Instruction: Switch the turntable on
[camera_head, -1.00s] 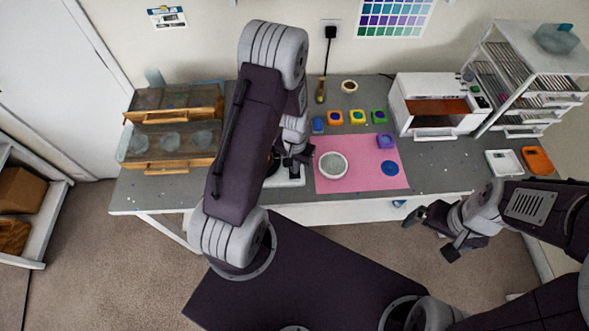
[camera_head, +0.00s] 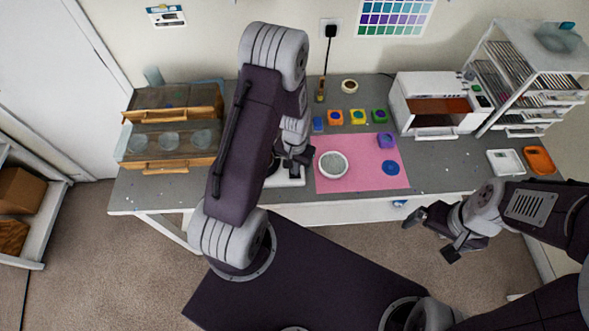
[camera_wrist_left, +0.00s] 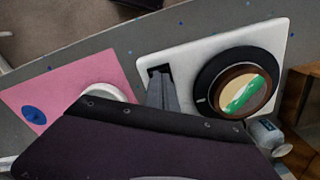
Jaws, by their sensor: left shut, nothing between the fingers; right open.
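The turntable (camera_wrist_left: 287,40) has a white base and a round black platter (camera_wrist_left: 207,78) carrying a brown-rimmed round piece (camera_wrist_left: 228,86) with a green streak. In the head view, its white base (camera_head: 290,182) shows partly below my left arm, which hides most of it. A small black switch (camera_wrist_left: 160,71) sits at the base's corner in the wrist view. My left gripper (camera_wrist_left: 160,82) is shut and empty, with its fingertips at the switch; I cannot tell whether they touch it. It also shows in the head view (camera_head: 302,163). My right gripper (camera_head: 430,236) is open and empty in front of the table.
A pink mat (camera_head: 335,183) with a pale round dish (camera_head: 333,164) lies right of the turntable. Several small coloured containers stand behind it, including an orange one (camera_head: 335,118). A wooden rack with cups (camera_head: 168,141) stands left, a white oven (camera_head: 432,92) right.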

